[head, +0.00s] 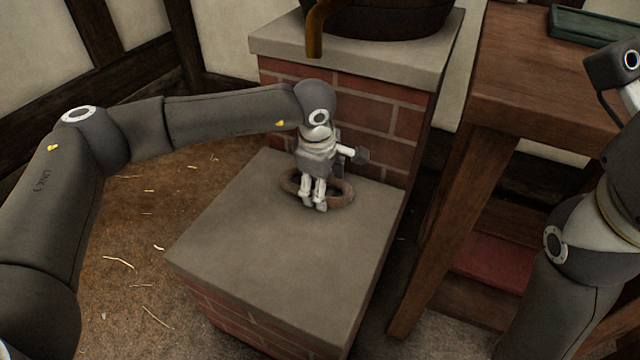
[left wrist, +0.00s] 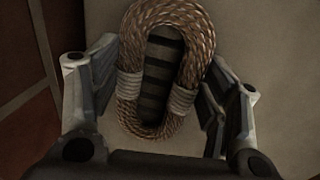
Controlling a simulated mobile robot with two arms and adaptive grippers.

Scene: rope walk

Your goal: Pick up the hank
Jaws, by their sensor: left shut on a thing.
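The hank (head: 292,186) is an oval ring of brown rope at the far part of the low brick block's grey stone top (head: 270,255). In the left wrist view the hank (left wrist: 203,45) is large, with pale bindings on its two long sides and a dark striped strip showing through its middle. My left gripper (head: 315,204) points down at the hank and is shut on it. In the left wrist view its fingers (left wrist: 162,90) stand on either side of the hank. I cannot tell whether the hank touches the stone. My right gripper is out of view.
Behind stands a taller brick block with a stone top (head: 400,62), carrying a dark round vessel (head: 390,18) with a brown spout (head: 315,30). A wooden bench (head: 510,85) with a green tray (head: 590,27) is at right. The low block's near top is clear.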

